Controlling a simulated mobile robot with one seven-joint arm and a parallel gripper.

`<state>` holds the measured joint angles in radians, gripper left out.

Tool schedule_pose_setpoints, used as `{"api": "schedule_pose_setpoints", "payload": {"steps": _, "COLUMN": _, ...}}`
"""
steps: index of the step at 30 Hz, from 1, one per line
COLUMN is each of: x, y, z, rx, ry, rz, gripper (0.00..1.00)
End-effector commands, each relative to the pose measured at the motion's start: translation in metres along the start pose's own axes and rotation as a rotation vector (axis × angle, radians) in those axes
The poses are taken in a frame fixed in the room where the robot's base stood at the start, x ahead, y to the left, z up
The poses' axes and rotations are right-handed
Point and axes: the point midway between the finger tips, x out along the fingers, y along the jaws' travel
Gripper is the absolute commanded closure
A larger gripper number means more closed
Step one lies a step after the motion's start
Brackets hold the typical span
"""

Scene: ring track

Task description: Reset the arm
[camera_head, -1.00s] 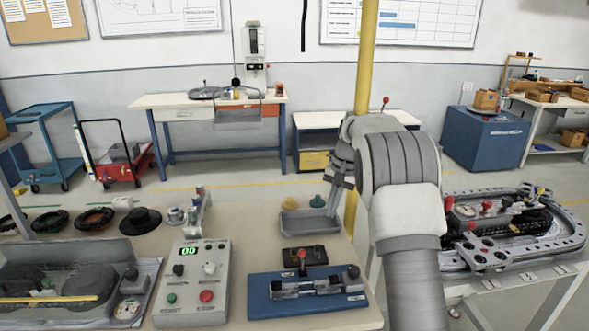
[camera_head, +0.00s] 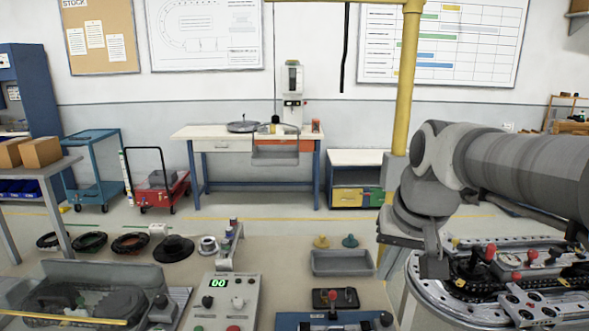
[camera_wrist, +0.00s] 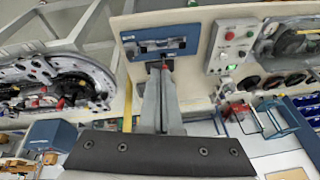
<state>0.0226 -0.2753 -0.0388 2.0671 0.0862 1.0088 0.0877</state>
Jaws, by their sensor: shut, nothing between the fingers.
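My arm enters the head view from the right edge and bends down at its grey wrist. My gripper (camera_head: 433,266) hangs above the gap between the front bench (camera_head: 275,265) and the ring track (camera_head: 430,290), partly overlapping the track in the picture. In the wrist view my gripper (camera_wrist: 163,68) shows its grey fingers together with nothing between them. The blue fixture plate (camera_wrist: 160,42) lies beyond the fingertips in that view.
The front bench carries a control box (camera_head: 228,300), a grey tray (camera_head: 343,262), a black round part (camera_head: 174,249) and several rings. A yellow post (camera_head: 405,90) stands behind my arm. Floor is open between the front bench and the back workbench (camera_head: 220,131).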

Motion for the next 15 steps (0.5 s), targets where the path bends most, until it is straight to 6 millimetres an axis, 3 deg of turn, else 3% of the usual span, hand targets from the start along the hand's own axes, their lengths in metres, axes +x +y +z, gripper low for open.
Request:
{"api": "schedule_pose_setpoints", "payload": {"steps": 3, "x": -0.009, "y": 0.003, "z": 0.037, "rx": -0.052, "ry": 0.042, "rz": 0.008, "gripper": 1.00}}
{"api": "schedule_pose_setpoints", "payload": {"steps": 9, "x": -0.010, "y": 0.011, "z": 0.091, "rx": -0.135, "ry": 0.106, "rz": 0.029, "gripper": 1.00}}
{"api": "schedule_pose_setpoints", "payload": {"steps": 15, "x": -0.004, "y": 0.018, "z": 0.122, "rx": -0.187, "ry": 0.143, "rz": 0.044, "gripper": 1.00}}
